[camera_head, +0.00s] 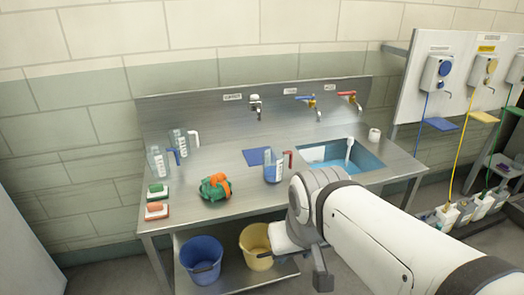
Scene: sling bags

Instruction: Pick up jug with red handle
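The jug with the red handle (273,167) stands on the steel counter, just left of the sink. It is clear, looks blue in its lower part, and its red handle (289,159) is on its right side. My arm comes in from the lower right and its end is in front of the counter, below and right of the jug. The dark part at the end of my arm (323,280) hangs low near the yellow bucket. I cannot make out my gripper's fingertips or what is between them.
Two more clear jugs, one with a blue handle (158,162) and one with a white handle (180,143), stand at the left. Brushes (157,194) and a green-orange bundle (215,187) lie on the steel counter (225,150). The blue sink (370,160) is right. Buckets (201,260) stand below.

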